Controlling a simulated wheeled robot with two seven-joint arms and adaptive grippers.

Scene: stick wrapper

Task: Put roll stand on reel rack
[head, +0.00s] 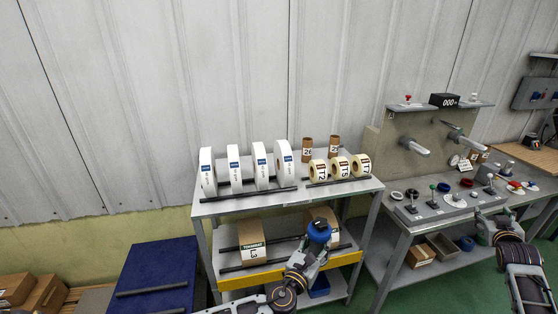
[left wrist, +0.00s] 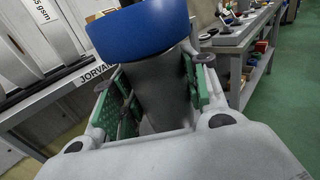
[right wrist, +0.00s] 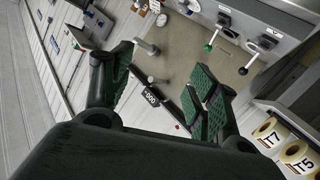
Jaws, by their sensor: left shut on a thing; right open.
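The roll stand, a blue round piece (head: 319,231) on a grey body, is held by my left gripper (head: 305,259) in front of the reel rack (head: 335,194). In the left wrist view its blue part (left wrist: 140,28) is above and its grey body (left wrist: 160,90) is between the green finger pads. The rack is a grey metal shelf unit with a yellow front bar. The stand overlaps the lower shelf in the head view; whether it touches is unclear. My right gripper (head: 490,224) is open and empty near the workbench; its spread fingers (right wrist: 158,88) show in the right wrist view.
The rack top holds several white reels (head: 234,166), cream rolls (head: 341,166) and two brown cores (head: 307,148). The workbench (head: 400,222) with levers and small parts stands right. A dark blue platform (head: 160,270) is at left.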

